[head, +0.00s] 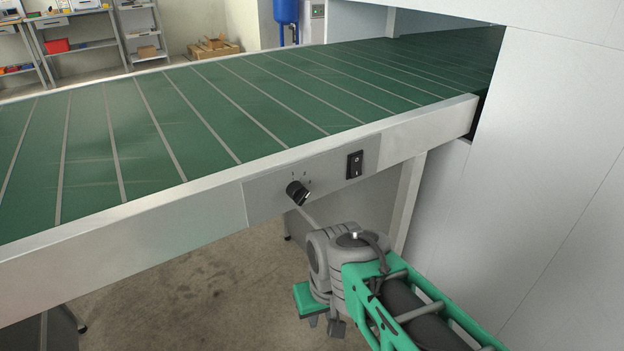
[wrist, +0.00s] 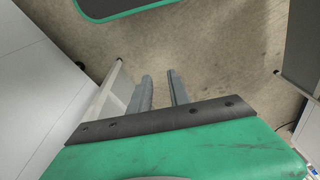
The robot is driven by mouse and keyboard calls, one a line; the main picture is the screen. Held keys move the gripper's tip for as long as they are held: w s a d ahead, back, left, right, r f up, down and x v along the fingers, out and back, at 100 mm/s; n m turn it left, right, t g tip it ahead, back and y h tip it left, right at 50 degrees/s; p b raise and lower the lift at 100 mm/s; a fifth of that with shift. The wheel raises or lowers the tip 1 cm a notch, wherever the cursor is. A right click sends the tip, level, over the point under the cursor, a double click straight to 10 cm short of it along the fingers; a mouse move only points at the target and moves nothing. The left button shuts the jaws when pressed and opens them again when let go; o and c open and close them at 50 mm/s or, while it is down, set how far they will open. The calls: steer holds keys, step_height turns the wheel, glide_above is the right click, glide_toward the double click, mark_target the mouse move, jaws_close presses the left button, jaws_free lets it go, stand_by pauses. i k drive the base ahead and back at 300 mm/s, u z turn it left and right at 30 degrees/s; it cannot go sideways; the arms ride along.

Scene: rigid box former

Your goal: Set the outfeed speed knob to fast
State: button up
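The outfeed speed knob (head: 298,192) is a small black knob on the silver side panel of the conveyor, with tiny marks above it. Which mark it points at is too small to tell. My gripper (wrist: 162,90) shows two grey fingers with a gap between them, nothing held, over the concrete floor. In the head view my gripper (head: 322,322) is partly hidden behind my green and grey wrist, below the knob and apart from it. The knob does not show in the wrist view.
A black rocker switch (head: 354,164) sits right of the knob on the same panel. The green slatted conveyor belt (head: 200,120) runs above. A conveyor leg (head: 409,200) and a large white machine wall (head: 545,180) stand on the right. The floor (head: 200,290) below the panel is clear.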

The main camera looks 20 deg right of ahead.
mark_target(298, 192)
steer(key=k, duration=1.3)
steer(key=u, duration=0.45)
steer(key=i, duration=0.65)
steer(key=u, duration=0.6)
